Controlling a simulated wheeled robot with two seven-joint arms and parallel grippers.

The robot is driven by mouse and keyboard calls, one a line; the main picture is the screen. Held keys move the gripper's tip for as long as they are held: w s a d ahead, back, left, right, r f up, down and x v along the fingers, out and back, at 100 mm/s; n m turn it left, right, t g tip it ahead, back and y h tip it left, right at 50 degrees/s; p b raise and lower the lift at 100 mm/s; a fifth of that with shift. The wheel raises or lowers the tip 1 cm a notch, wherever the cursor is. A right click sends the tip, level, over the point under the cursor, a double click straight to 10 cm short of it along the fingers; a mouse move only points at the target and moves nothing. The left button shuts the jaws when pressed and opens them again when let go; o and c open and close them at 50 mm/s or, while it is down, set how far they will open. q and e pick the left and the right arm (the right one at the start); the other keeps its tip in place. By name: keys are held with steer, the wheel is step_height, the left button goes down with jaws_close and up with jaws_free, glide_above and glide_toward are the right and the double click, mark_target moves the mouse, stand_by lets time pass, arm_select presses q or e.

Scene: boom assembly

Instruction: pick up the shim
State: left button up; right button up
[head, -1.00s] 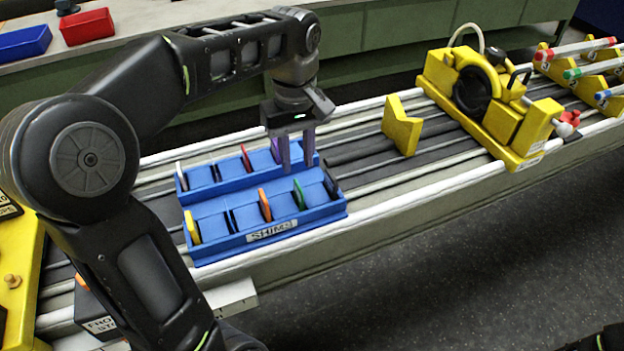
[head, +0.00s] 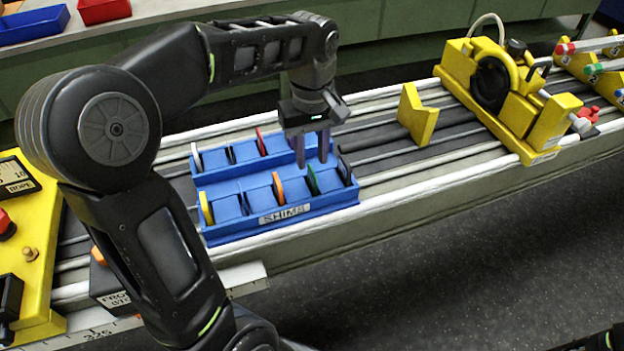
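A blue tray labelled SHIMS (head: 239,226) sits on the railed bench and holds thin upright shims in two rows. The front row has a yellow shim (head: 206,208), an orange shim (head: 277,186), a green shim (head: 312,180) and a dark shim (head: 344,168). The back row has a white shim (head: 196,157) and a red shim (head: 261,142). My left gripper (head: 311,152) points down over the right part of the back row, fingers apart, with nothing clearly between them. The fingers hide part of that row.
A yellow V-shaped block (head: 418,115) stands right of the tray. Beyond it is a yellow fixture with a black ring (head: 490,83). A yellow panel (head: 32,235) and a dark labelled box (head: 112,290) lie left. Blue (head: 35,26) and red (head: 104,10) bins stand on the back counter.

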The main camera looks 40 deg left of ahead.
mark_target(312, 169)
arm_select(q)
step_height(312, 169, down, 5)
steer(key=shift+r+p, duration=0.2)
steer(key=shift+p, duration=0.2)
steer(key=shift+c, duration=0.4)
jaws_close()
